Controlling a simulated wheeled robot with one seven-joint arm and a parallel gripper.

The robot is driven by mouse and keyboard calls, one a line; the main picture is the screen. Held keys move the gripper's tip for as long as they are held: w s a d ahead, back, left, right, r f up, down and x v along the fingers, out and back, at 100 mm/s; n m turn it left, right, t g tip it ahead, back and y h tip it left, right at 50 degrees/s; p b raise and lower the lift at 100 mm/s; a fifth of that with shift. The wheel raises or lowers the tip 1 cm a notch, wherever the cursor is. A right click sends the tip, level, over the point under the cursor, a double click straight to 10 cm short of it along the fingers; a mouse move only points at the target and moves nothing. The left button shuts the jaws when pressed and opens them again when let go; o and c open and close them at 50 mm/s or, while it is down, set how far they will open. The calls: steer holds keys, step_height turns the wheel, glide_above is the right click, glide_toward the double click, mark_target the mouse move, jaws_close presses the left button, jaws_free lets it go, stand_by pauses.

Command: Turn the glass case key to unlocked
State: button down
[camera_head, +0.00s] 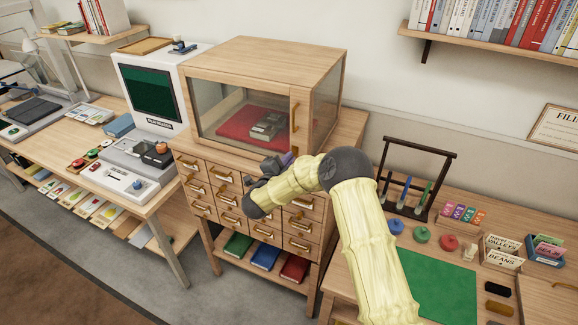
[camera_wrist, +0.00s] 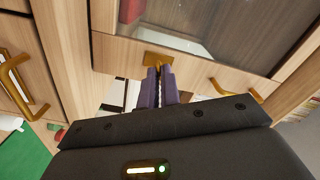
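The glass case (camera_head: 318,85) is a wooden box with glass panes on top of a drawer cabinet, and its front is closed. A brass lock plate (camera_wrist: 152,60) shows on the case's lower front rail in the wrist view. My gripper (camera_head: 287,159) is at the lower front of the case, below the brass door handle (camera_head: 295,117). In the wrist view its purple fingers (camera_wrist: 160,72) are close together, with their tips right at the lock plate. They appear shut on the key, which is almost wholly hidden between them. I cannot tell which way the key is turned.
The cabinet's drawers with brass pulls (camera_head: 229,201) are just below my gripper. A table with a green mat (camera_head: 440,280) and a dark rack (camera_head: 415,180) stands to the right.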

steer(key=n+b, duration=0.2)
steer(key=n, duration=0.4)
steer(key=n+b, duration=0.1)
steer(key=n, duration=0.5)
steer(key=shift+w+d+r+b, duration=0.1)
steer(key=shift+r+b, duration=0.1)
steer(key=shift+b, duration=0.15)
steer(key=shift+n, duration=0.3)
steer(key=c, duration=1.6)
jaws_free()
steer(key=shift+w+f, duration=0.1)
steer(key=shift+f, duration=0.05)
